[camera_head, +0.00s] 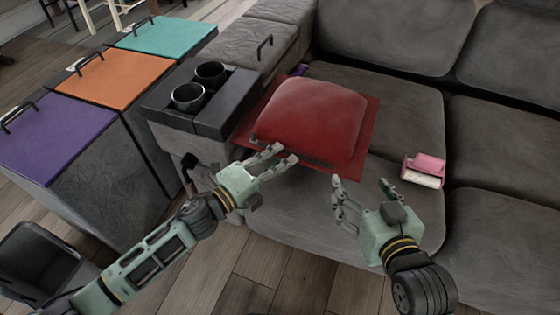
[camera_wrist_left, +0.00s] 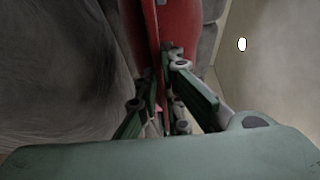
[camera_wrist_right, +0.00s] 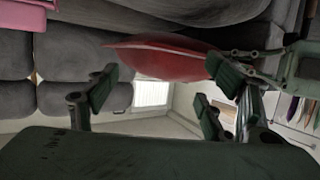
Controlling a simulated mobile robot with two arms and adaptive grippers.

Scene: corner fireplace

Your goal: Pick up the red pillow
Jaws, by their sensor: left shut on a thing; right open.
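The red pillow (camera_head: 314,118) is on the left end of the grey sofa in the head view, beside the armrest. My left gripper (camera_head: 276,160) is shut on the pillow's near left edge; in the left wrist view the red fabric (camera_wrist_left: 172,30) runs down between the fingers (camera_wrist_left: 170,100). My right gripper (camera_head: 364,187) is open and empty, just in front of the pillow's near right corner. In the right wrist view the pillow (camera_wrist_right: 165,58) shows beyond the open fingers (camera_wrist_right: 155,88). Whether the pillow touches the seat is hidden.
A pink and white item (camera_head: 424,170) lies on the seat to the right. A black tray with two dark cups (camera_head: 188,97) is on the armrest. Purple (camera_head: 50,136), orange (camera_head: 115,77) and teal (camera_head: 163,36) lidded bins stand at left. A dark bin (camera_head: 38,262) is at lower left.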

